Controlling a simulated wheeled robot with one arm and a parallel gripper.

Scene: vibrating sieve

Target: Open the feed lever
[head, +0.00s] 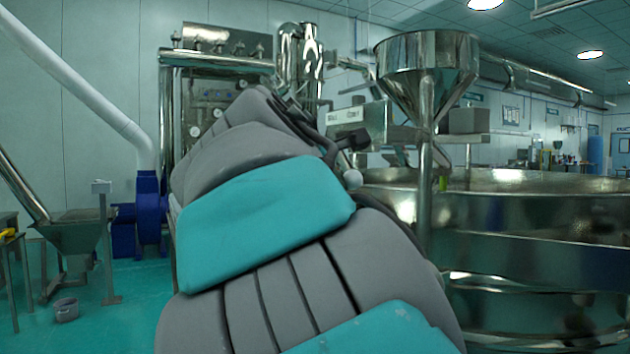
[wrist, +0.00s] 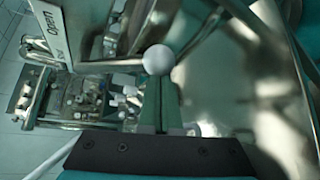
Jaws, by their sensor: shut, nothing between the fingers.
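The feed lever ends in a pale round knob (wrist: 158,60), seen in the wrist view just beyond my fingertips. Its thin rod runs left from the knob toward a white sign (wrist: 42,30) reading "Open", with smaller lettering below. My gripper (wrist: 160,82) is shut and empty; its green fingers are together. The tips overlap the knob's lower edge in the picture, and I cannot tell whether they touch it. In the head view a pale ball (head: 353,179) shows beside my arm, below the sign (head: 346,115). My fingers are hidden there.
A shiny metal funnel (head: 425,58) stands above the wide round sieve (head: 540,215) at right. Metal pipes and a panel (head: 212,100) stand behind my arm. A blue blower (head: 150,215) and open teal floor lie left.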

